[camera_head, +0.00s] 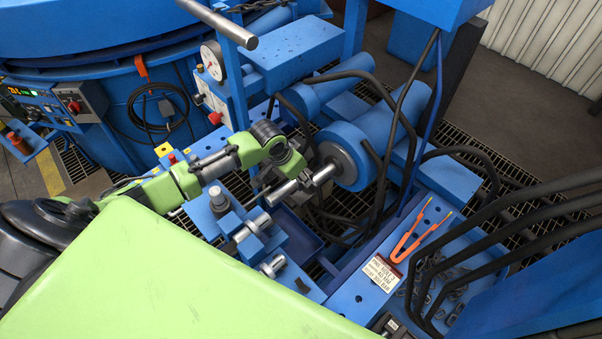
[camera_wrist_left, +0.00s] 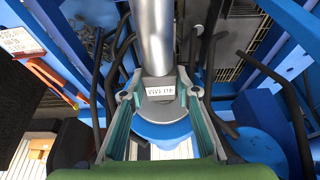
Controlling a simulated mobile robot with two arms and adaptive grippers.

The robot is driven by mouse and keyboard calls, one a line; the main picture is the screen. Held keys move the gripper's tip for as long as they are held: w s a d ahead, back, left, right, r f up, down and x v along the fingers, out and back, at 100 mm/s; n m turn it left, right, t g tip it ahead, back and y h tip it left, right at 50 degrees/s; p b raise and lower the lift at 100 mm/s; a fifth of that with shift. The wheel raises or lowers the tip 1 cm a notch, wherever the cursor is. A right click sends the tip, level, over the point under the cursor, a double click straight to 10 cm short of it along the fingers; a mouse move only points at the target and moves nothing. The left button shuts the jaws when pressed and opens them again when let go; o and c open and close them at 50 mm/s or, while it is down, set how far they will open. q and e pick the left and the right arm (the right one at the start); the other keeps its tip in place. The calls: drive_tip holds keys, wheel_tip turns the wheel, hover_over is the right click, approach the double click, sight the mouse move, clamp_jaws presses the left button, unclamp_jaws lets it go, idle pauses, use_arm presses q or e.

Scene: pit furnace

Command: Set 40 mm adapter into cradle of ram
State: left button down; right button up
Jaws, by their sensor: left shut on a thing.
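My left gripper (camera_head: 286,170) is at the end of the green arm, in front of the ram (camera_head: 346,157), a blue cylinder with a dark end face and a silver rod (camera_head: 323,175). In the left wrist view the gripper's two fingers (camera_wrist_left: 158,97) are shut on a silver piece with a white label (camera_wrist_left: 159,87), which appears to be the adapter. A thick silver cylinder (camera_wrist_left: 157,38) extends up from it. A silver cylinder end (camera_head: 285,193) shows beside the gripper in the head view. I cannot tell whether the adapter touches the ram's cradle. My right gripper is not in view.
A blue rack (camera_head: 229,222) with more silver pieces (camera_head: 272,265) stands close below the arm. Black hoses (camera_head: 385,100) loop around the ram. Orange tongs (camera_head: 411,238) and a label plate (camera_head: 381,272) lie on the blue beam at right. A gauge (camera_head: 212,60) stands behind.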

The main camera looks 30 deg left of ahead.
use_arm(q)
drive_tip(key=shift+b+x, duration=0.75)
drive_tip(key=shift+x, duration=0.05)
drive_tip(key=shift+a+f+b, duration=0.1)
drive_tip(key=shift+f+b, duration=0.85)
drive_tip(key=shift+b, duration=0.3)
drive_tip(key=shift+f, duration=0.9)
drive_tip(key=shift+p, duration=0.6)
drive_tip(key=shift+f, duration=0.35)
drive_tip(key=shift+f, duration=0.35)
drive_tip(key=shift+f+b, duration=0.15)
drive_tip(key=shift+b, duration=0.15)
